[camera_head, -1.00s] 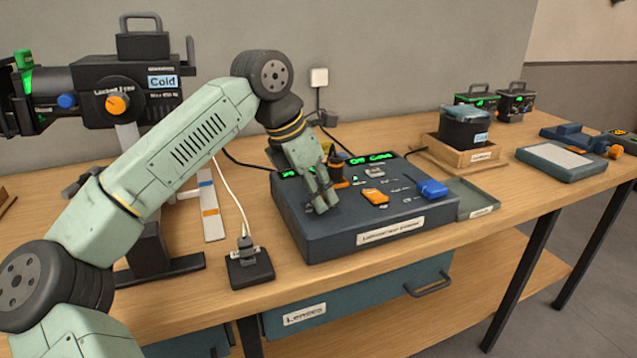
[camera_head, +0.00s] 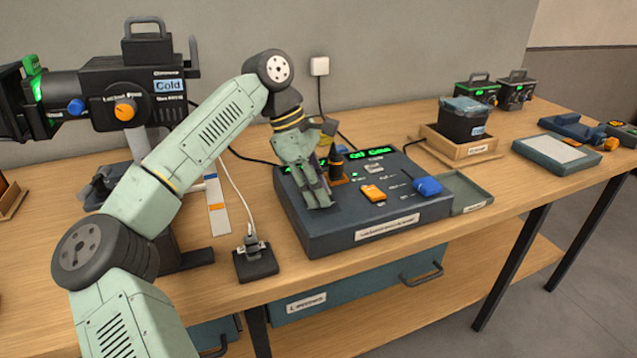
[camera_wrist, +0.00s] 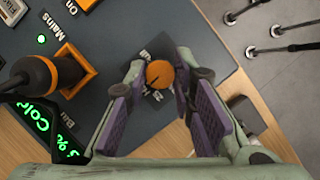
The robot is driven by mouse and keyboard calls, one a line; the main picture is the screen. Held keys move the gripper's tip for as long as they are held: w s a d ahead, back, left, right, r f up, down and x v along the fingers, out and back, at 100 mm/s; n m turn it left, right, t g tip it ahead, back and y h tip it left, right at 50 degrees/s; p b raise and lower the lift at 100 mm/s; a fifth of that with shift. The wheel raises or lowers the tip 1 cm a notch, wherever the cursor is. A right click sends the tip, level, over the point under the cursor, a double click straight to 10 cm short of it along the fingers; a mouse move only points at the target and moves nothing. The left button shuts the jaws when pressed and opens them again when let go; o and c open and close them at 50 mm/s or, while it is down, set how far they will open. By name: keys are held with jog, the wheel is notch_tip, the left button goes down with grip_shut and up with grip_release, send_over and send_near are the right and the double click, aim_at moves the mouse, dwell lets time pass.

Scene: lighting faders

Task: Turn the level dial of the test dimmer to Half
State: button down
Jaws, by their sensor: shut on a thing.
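The test dimmer is a dark blue-grey sloped console (camera_head: 345,222) on the bench in the head view. Its level dial is a small round orange knob (camera_wrist: 160,74) with a dark pointer mark in the wrist view. The dial sits on a dark plate whose lettering is partly covered. My gripper (camera_head: 320,202) reaches down to the console's left front. Its two purple-padded fingers are shut on the dial, one on each side. The gripper hides the dial in the head view. A green display (camera_wrist: 45,130) shows a percent sign and "Cold", its left part cut off.
A black and orange upright part (camera_head: 337,162) stands on the console close behind my gripper. An orange switch (camera_head: 373,193) and a blue block (camera_head: 428,186) are to its right. A black socket block with a white cable (camera_head: 256,262) stands left of the console.

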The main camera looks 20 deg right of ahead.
jog(key=shift+m, duration=0.5)
jog(key=c, duration=1.4)
grip_release()
jog(key=shift+o, duration=0.2)
jog(key=v, duration=1.2)
jog(key=shift+d, duration=0.15)
